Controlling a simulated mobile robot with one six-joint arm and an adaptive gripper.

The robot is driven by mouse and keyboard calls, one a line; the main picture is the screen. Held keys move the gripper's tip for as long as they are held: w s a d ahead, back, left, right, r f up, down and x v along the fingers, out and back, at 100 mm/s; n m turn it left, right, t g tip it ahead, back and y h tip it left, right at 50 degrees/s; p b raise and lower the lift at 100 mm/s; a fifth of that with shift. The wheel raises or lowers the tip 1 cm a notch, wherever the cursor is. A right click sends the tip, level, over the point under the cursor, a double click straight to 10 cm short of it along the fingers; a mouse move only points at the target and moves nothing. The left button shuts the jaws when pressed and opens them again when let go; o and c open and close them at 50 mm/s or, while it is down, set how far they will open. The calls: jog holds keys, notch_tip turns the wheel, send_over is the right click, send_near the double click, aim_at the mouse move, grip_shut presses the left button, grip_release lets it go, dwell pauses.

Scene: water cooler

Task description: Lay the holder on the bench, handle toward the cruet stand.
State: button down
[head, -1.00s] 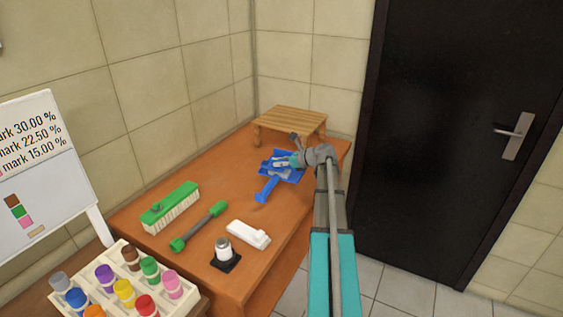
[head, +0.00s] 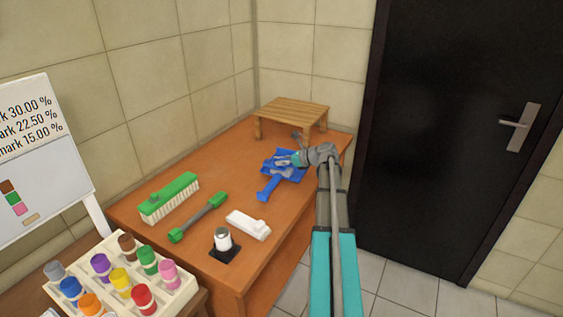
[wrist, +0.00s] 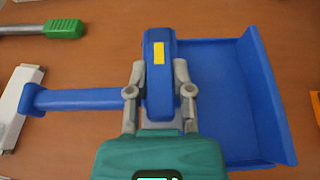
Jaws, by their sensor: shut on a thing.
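The holder is probably the blue pan-shaped piece (head: 290,168) with a straight handle (head: 268,187), at the right part of the bench (head: 180,245). In the wrist view its flat pan (wrist: 235,100) is at the right and its handle (wrist: 75,100) points left. My gripper (head: 293,160) is shut on its raised blue block (wrist: 160,75) with a yellow patch, one finger on each side. In the head view the handle points to the lower left, roughly toward the rack of colour-capped jars (head: 185,283), possibly the cruet stand. I cannot tell whether the pan touches the bench.
A wooden stand (head: 292,108) is behind the pan. A green brush (head: 169,197), a green-ended bar (head: 198,217), a white block (head: 248,225) and a white cylinder on a black base (head: 224,243) lie left and front.

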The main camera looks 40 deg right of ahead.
aim_at(284, 167)
jog(key=shift+f+b, duration=1.25)
jog(key=shift+f, duration=0.25)
jog(key=shift+f+b, duration=0.55)
jog(key=shift+f, duration=0.05)
jog(key=shift+c, duration=2.2)
grip_release()
